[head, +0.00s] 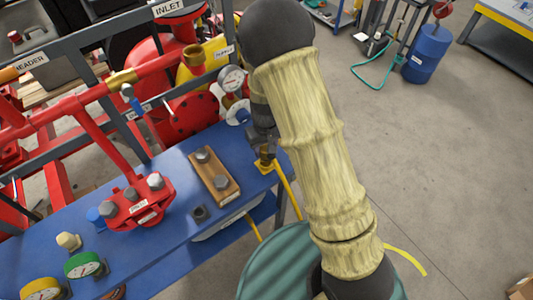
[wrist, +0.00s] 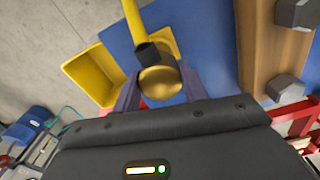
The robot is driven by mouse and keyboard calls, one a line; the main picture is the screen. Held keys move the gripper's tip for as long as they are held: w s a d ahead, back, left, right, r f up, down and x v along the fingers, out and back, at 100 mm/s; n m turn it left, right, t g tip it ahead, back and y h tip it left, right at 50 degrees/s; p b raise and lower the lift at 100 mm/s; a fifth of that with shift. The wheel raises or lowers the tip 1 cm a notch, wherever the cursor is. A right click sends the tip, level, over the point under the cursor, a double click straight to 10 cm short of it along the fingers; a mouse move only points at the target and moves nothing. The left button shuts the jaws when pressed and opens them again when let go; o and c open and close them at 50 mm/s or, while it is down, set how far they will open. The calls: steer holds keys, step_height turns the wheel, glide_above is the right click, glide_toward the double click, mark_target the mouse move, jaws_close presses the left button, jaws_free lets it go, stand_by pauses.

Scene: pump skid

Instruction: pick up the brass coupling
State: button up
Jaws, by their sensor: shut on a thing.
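The brass coupling (wrist: 160,83) is a rounded, shiny golden piece. In the wrist view it sits between the two fingers of my gripper (wrist: 159,76), which is shut on it. Only a small part of the coupling shows there, at the fingertips. A dark piece touches the coupling's far side in the wrist view. I cannot tell whether the coupling touches anything below it.
A wooden block with two hex bolts (head: 214,176) lies left of my gripper. A red flange (head: 138,203) and gauges (head: 84,265) are further left. Red pipes and a grey rail (head: 75,42) stand behind. A green ribbed drum (head: 275,262) is in front. Open floor lies right.

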step_height(320, 180, up, 6)
steer(key=shift+d+f+b, duration=0.1)
steer(key=shift+b, duration=0.2)
stand_by(0.4)
